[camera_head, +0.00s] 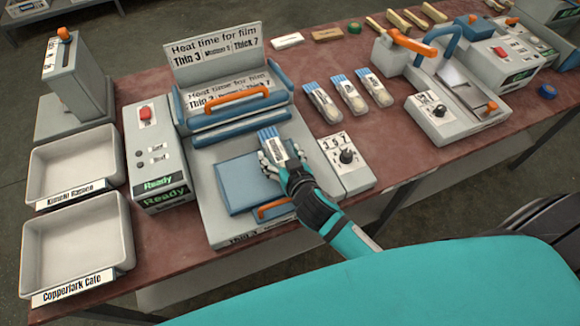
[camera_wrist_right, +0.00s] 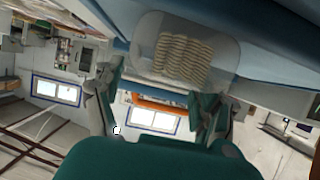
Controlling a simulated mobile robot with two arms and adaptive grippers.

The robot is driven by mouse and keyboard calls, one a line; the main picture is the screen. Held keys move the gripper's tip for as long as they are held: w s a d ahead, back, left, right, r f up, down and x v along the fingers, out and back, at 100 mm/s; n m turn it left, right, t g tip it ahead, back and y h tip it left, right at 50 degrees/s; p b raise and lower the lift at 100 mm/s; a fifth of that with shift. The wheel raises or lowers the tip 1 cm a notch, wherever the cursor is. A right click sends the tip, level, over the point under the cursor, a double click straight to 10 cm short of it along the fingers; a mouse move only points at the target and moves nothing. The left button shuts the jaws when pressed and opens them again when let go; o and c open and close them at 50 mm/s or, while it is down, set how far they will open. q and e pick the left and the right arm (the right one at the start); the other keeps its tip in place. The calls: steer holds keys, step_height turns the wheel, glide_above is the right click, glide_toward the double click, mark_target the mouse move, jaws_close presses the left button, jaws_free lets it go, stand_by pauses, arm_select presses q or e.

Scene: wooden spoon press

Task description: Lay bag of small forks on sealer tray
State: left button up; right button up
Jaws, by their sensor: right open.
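A clear bag with a blue-striped top and a label (camera_head: 271,145) is at the right gripper, over the upper right part of the blue sealer tray (camera_head: 232,187). In the right wrist view, the bag (camera_wrist_right: 185,52) shows stacked pale wooden pieces inside, just past the fingertips; their exact kind is hard to tell. My right gripper (camera_head: 283,168) is open, its fingers apart on either side in the wrist view (camera_wrist_right: 163,98). Whether the bag rests fully on the tray is hidden by the hand. My left gripper is not in view.
Three similar bags (camera_head: 348,94) lie to the right on the red-brown table. The sealer's raised lid with orange handle (camera_head: 238,96) is behind the tray. A dial box (camera_head: 346,164) stands right of it; a control box (camera_head: 155,150) and two grey bins (camera_head: 78,235) stand left.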

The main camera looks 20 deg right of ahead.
steer(key=b+v, duration=0.1)
steer(key=v, duration=0.9)
steer(key=shift+s+r, duration=0.1)
steer(key=shift+s, duration=0.15)
